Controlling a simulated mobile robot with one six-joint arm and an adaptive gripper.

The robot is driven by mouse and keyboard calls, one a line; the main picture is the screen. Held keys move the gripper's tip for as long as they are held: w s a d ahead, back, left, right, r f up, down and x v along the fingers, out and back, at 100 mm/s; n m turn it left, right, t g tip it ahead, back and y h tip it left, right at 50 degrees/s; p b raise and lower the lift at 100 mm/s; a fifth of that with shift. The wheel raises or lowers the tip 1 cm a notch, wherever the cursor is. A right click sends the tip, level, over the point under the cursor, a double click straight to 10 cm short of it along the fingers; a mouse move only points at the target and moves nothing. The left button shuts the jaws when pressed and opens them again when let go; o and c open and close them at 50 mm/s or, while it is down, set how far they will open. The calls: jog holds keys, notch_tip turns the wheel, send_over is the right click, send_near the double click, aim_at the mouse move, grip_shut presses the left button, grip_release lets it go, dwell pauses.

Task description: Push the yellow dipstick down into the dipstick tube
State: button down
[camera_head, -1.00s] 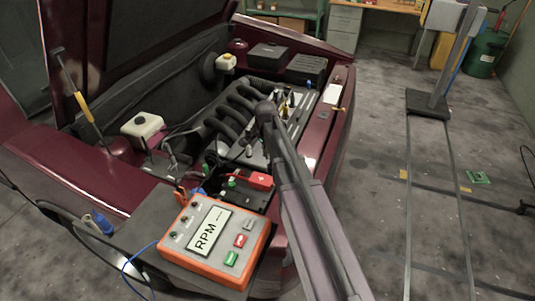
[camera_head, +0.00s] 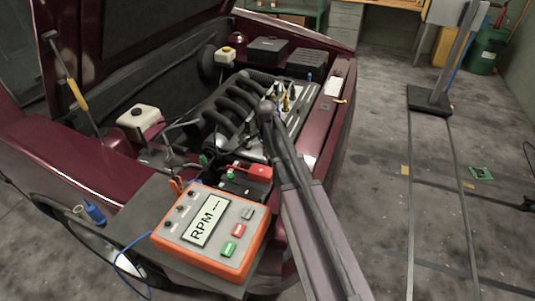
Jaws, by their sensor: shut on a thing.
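A small yellow piece, which looks like the yellow dipstick (camera_head: 285,104), shows over the right side of the engine, just right of my arm's dark rounded joint. My gripper (camera_head: 285,96) is small and dark here, at the yellow piece, and appears shut on it. The fingertips are hard to make out against the dark engine parts. The dipstick tube cannot be picked out, so how deep the dipstick sits is not clear.
Black ribbed intake pipes (camera_head: 235,108) lie left of my gripper. An orange RPM meter (camera_head: 211,228) stands at the front, by a battery with a red clamp (camera_head: 256,171). The raised hood (camera_head: 130,45) is at the back left. A white-capped reservoir (camera_head: 138,117) sits left.

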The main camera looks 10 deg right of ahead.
jog(key=c, duration=0.7)
grip_release()
dwell(0.3)
jog(key=shift+w+r, duration=0.1)
